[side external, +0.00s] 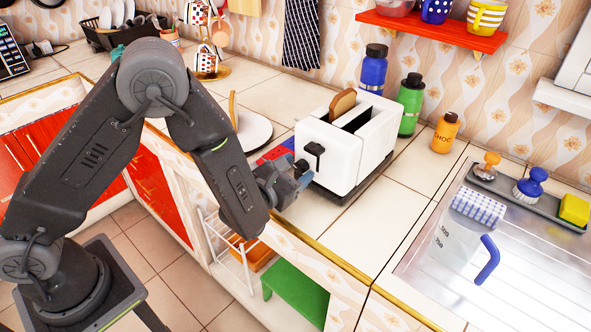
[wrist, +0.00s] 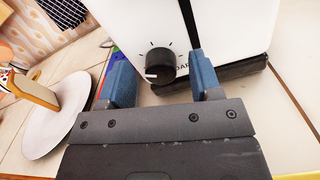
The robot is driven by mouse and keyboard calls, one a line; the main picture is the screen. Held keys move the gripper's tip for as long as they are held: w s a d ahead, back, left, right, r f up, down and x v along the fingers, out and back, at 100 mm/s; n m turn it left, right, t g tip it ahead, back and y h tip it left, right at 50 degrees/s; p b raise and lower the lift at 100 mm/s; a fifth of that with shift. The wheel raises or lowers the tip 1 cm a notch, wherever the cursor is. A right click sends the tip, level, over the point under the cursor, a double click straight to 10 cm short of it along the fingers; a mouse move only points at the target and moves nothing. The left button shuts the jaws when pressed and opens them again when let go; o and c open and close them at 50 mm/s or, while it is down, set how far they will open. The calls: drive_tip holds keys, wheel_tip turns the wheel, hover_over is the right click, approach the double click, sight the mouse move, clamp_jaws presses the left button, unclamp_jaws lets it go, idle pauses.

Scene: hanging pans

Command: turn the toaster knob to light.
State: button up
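The white toaster (side external: 350,148) stands on the tiled counter with a slice of bread (side external: 343,104) in one slot. Its black lever (side external: 314,149) is on the end facing my arm. The round black toaster knob (wrist: 160,64) shows in the wrist view, with a white mark at its lower left and tick marks around it. Lettering beside it is partly covered, ending in "DARK" or similar. My gripper (wrist: 160,80) is open, its blue fingers on either side of the knob, apparently not touching it. In the side view my gripper (side external: 290,180) is close to the toaster's end.
A white plate (wrist: 60,119) with bread lies left of the toaster. Blue (side external: 373,68), green (side external: 410,103) and orange (side external: 445,132) bottles stand behind and right of it. The sink area with a measuring jug (side external: 455,235) is at the right. The counter's front edge is close below my gripper.

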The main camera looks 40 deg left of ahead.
drive_tip(key=c, duration=0.9)
drive_tip(key=shift+n, duration=0.4)
drive_tip(key=n, duration=0.3)
drive_tip(key=shift+a+n, duration=0.1)
drive_tip(key=shift+n, duration=1.8)
drive_tip(key=o, duration=0.9)
